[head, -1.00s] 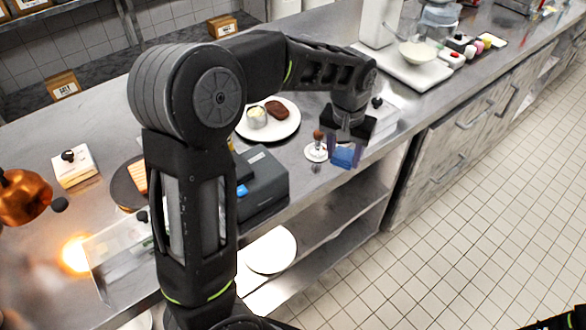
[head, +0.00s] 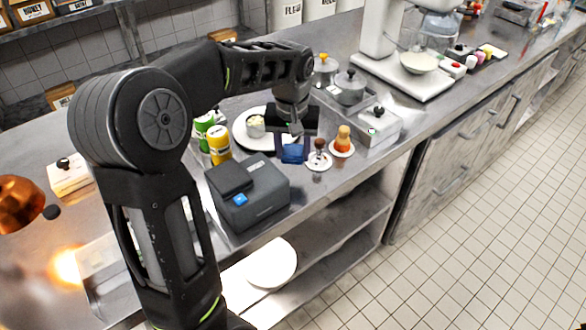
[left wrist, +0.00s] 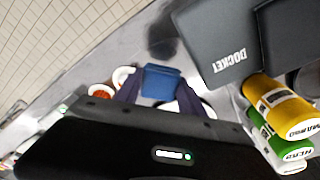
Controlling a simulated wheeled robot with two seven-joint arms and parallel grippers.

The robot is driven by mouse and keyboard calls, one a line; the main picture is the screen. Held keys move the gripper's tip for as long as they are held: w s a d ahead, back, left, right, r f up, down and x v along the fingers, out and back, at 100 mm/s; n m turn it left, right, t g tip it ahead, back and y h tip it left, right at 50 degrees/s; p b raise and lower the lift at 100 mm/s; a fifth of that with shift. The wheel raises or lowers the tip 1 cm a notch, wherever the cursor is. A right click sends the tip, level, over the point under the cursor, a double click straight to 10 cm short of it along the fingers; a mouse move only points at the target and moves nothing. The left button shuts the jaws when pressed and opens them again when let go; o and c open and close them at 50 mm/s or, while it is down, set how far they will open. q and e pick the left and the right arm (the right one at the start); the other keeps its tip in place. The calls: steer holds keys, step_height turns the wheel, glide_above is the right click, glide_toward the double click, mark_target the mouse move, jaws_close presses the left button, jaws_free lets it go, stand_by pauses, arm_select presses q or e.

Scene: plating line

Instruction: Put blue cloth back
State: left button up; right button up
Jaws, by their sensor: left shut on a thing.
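The blue cloth (head: 293,153) is a small folded square between the fingers of my left gripper (head: 292,140). My left gripper is shut on it, close to the steel counter, in front of the white plate (head: 240,134). In the left wrist view the cloth (left wrist: 161,83) shows between the two fingertips. I cannot tell whether the cloth touches the counter. My right gripper is not in view.
A dark docket printer (head: 250,194) stands left of the cloth. A yellow bottle (head: 219,146) and a green one are behind it. A stamp-like tool (head: 318,157) on a small white saucer and an orange-topped item (head: 342,142) stand close on the right. The counter's front edge is near.

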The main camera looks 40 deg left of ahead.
mark_target(293, 177)
arm_select(q)
steer(key=shift+f, duration=1.2)
steer(key=shift+f+p, duration=0.3)
steer(key=shift+f, duration=1.55)
steer(key=shift+f, duration=0.2)
steer(key=o, duration=1.3)
steer(key=shift+r, duration=0.15)
steer(key=r, duration=0.4)
steer(key=s+r, duration=0.1)
steer(key=r, duration=0.7)
steer(key=shift+s+d+b, duration=0.15)
steer(key=shift+d+b, duration=0.2)
steer(key=shift+b, duration=0.05)
